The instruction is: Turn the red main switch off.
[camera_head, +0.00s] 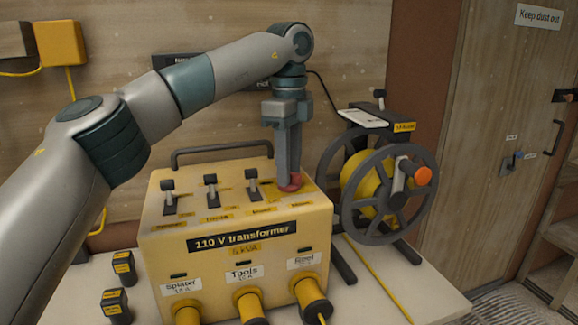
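The yellow transformer box (240,222), labelled "110 V transformer", stands on a pale bench top. The red main switch (289,186) is at the right end of the row on its top. My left gripper (288,178) points straight down, its fingertips at the red switch and covering much of it. The two fingers look close together and nearly in line, so I cannot tell whether they grip the switch. The switch's position is hidden. My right gripper is out of view.
Several black toggle levers (211,188) stand in a row left of the red switch. A carrying handle (222,153) rises behind them. A cable reel (385,190) stands close on the right. Plugs and cables (312,297) come out of the box's front.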

